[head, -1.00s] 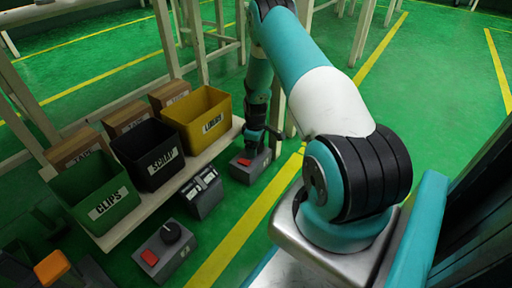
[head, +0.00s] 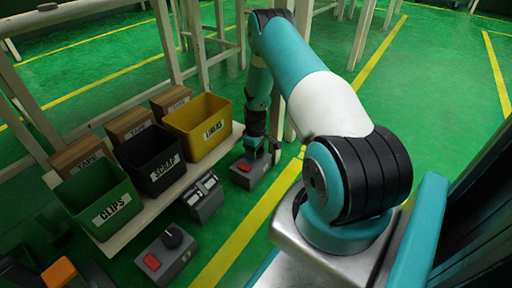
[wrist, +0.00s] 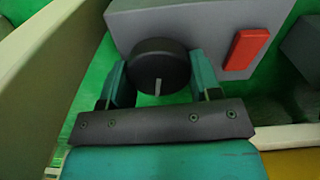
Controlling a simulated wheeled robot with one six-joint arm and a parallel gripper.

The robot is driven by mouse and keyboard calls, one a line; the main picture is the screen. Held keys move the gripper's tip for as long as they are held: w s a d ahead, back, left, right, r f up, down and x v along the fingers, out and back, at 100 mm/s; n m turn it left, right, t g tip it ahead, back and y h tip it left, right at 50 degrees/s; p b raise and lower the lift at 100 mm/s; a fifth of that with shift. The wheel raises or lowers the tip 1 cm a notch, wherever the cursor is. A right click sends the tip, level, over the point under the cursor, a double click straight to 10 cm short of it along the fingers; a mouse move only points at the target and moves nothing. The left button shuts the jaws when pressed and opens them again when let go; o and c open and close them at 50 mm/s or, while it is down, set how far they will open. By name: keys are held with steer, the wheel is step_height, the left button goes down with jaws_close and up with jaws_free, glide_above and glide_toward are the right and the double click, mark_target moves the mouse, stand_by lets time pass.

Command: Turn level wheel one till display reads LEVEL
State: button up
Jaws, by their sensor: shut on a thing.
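A grey control box (head: 254,176) with a red button (head: 244,167) stands at the far end of the row in the head view. My gripper (head: 262,148) reaches down to this box, and the arm hides much of its knob. In the wrist view my gripper (wrist: 158,78) has its two teal fingers on either side of a round black knob (wrist: 160,60), shut on it. A pale pointer line on the knob points toward the palm. The box's red button (wrist: 246,49) is to the right. A small grey display unit (head: 204,196) stands between the two control boxes; its reading is too small to tell.
A second control box (head: 164,257) with a black knob (head: 172,237) and red button is nearer. Green CLIPS (head: 115,207), black SCRAP (head: 166,168) and yellow LINKS (head: 212,130) bins stand on a shelf, with cardboard TAPE boxes behind. Yellow-lined green floor is open at right.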

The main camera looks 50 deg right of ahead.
steer(key=m+p, duration=0.1)
steer(key=m, duration=0.1)
steer(key=m+p, duration=0.2)
steer(key=shift+d+r+m, duration=0.15)
steer(key=shift+r+m, duration=0.05)
steer(key=shift+m, duration=0.1)
steer(key=shift+f+m+p, duration=0.15)
steer(key=shift+m+p, duration=0.85)
steer(key=shift+m, duration=0.8)
steer(key=o, duration=0.9)
step_height(320, 180, up, 8)
steer(key=p, duration=0.6)
steer(key=shift+p, duration=0.4)
